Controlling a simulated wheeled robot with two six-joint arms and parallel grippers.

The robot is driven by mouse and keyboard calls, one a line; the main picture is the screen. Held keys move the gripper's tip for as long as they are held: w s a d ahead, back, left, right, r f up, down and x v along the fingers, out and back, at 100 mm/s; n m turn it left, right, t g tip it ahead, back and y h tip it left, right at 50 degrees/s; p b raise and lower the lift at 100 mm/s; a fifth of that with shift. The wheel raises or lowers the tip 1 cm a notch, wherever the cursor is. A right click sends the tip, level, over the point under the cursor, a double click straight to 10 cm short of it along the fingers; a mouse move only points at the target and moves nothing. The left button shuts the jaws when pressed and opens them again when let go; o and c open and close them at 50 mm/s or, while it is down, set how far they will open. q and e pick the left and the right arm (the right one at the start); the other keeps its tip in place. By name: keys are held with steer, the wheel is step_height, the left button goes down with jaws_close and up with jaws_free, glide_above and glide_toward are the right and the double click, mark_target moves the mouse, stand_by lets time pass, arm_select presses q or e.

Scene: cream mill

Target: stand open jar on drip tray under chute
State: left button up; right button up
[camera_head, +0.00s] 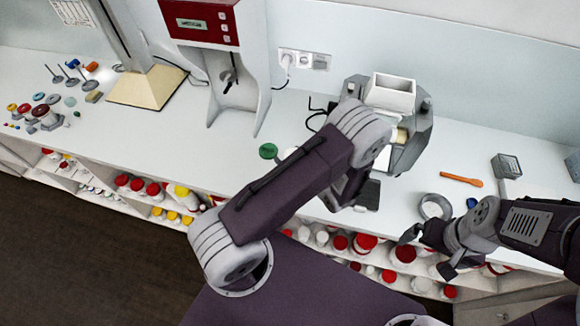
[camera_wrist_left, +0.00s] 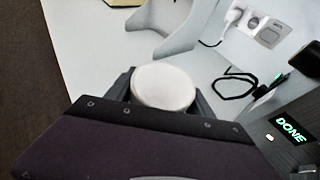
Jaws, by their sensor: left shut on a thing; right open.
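My left gripper (camera_wrist_left: 163,100) is shut on a white round jar (camera_wrist_left: 165,86), seen from above between the dark fingers in the left wrist view. Whether its mouth is open I cannot tell. In the head view my left arm hides most of that gripper and the jar. The grey mill (camera_head: 412,140), with a white hopper (camera_head: 391,92), stands at the back; its chute is hidden behind my arm. My right gripper (camera_head: 428,252) is open and empty near the counter's front edge.
A green round lid (camera_head: 268,151) lies left of my left arm. A red-topped machine (camera_head: 205,22) stands behind. A grey ring (camera_head: 435,206), blue cap (camera_head: 471,203), orange spatula (camera_head: 461,179) and grey box (camera_head: 507,166) lie right. A lit DONE display (camera_wrist_left: 290,130) is close beside my left gripper.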

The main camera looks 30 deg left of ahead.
arm_select(q)
steer(key=shift+r, duration=0.5)
